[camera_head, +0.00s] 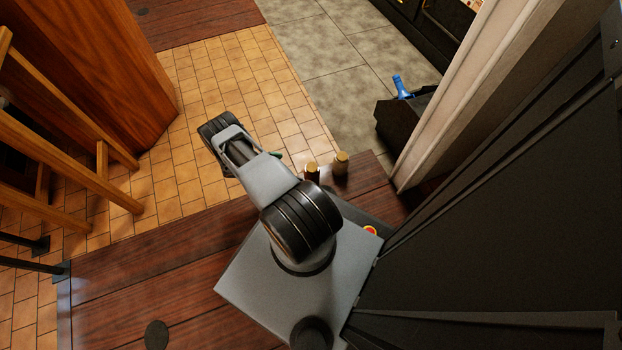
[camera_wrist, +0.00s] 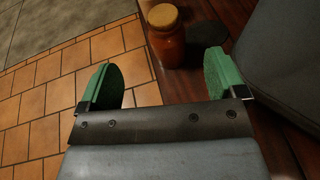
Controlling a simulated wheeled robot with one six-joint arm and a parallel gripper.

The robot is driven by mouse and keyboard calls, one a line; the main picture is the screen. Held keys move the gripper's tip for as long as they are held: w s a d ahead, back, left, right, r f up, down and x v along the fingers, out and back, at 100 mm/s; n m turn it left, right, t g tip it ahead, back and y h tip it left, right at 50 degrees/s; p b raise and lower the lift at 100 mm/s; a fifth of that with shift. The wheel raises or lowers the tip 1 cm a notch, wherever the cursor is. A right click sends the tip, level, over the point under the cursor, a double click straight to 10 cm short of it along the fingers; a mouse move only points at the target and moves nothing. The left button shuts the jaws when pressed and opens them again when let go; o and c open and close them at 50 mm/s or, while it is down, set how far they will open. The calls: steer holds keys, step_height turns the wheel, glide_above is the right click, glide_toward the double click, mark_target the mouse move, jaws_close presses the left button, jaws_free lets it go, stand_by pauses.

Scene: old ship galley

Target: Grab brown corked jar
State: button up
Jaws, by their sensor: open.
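A dark round patch (camera_wrist: 207,33) lies right of the jar. Tan floor tiles (camera_head: 215,80) are open to the left. A wooden stool (camera_head: 70,165) stands at far left. A black bin (camera_head: 403,122) with a blue bottle (camera_head: 401,86) and a pale post (camera_head: 450,95) stand right.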

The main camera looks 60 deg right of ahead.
mark_target(308, 167)
steer(key=x, duration=0.3)
steer(key=b+x, duration=0.1)
steer(key=x, duration=0.5)
steer(key=shift+s+f+b, duration=0.2)
steer(key=shift+f+b, duration=0.2)
steer(key=shift+f, duration=0.1)
steer(key=shift+b+x, duration=0.8)
steer(key=shift+x, duration=1.55)
steer(key=shift+w+r, duration=0.1)
steer(key=shift+r, duration=0.05)
jaws_close()
